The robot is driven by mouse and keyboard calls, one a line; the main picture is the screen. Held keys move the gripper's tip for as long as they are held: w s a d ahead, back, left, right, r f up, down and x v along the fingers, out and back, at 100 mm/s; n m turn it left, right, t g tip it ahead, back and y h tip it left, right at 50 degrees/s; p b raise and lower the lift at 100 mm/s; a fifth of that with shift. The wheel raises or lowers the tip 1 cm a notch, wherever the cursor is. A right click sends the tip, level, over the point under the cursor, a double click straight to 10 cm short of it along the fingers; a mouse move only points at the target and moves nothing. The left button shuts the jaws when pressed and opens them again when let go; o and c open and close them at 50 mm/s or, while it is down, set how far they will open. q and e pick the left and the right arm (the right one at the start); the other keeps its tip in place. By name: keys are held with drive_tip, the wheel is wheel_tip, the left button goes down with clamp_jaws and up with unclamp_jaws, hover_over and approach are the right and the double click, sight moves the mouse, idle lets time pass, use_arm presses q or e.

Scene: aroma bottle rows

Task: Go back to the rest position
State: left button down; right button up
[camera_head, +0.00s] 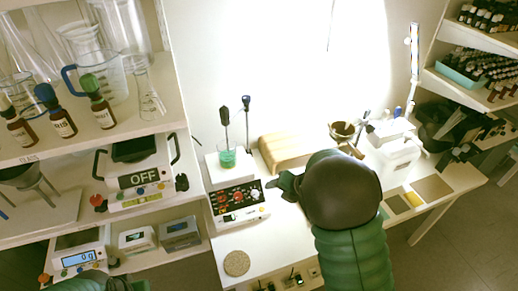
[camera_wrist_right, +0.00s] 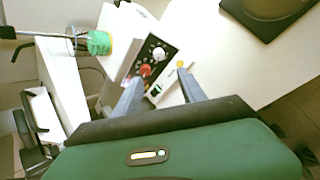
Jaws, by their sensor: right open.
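My right gripper (camera_head: 279,184) is open and empty in the head view, just right of the white stirrer unit (camera_head: 240,212) with its dark knobbed panel. In the right wrist view the two fingers of the right gripper (camera_wrist_right: 160,82) are spread apart with nothing between them, in front of the knobbed panel (camera_wrist_right: 150,58). A glass beaker with green liquid (camera_head: 228,158) stands on the stirrer's plate; it also shows in the right wrist view (camera_wrist_right: 99,43). Part of my left arm shows at the bottom left edge in the head view; its fingers are out of view.
A shelf (camera_head: 95,143) at the left holds glassware and several dropper bottles (camera_head: 102,113). A device reading OFF (camera_head: 138,182) and a scale (camera_head: 78,258) sit lower. A wooden block (camera_head: 284,149) stands behind my right arm. A round cork mat (camera_head: 236,263) lies in front.

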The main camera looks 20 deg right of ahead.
drive_tip(key=s+a+m+g+h, duration=0.1)
drive_tip(key=s+a+m+g, duration=0.1)
drive_tip(key=s+m, duration=0.9)
drive_tip(key=s+a+m+g+h, duration=0.2)
drive_tip(key=s+m, duration=0.9)
drive_tip(key=m, duration=0.6)
drive_tip(key=shift+r+g, duration=0.3)
drive_tip(key=shift+r, duration=0.05)
drive_tip(key=shift+c, duration=0.2)
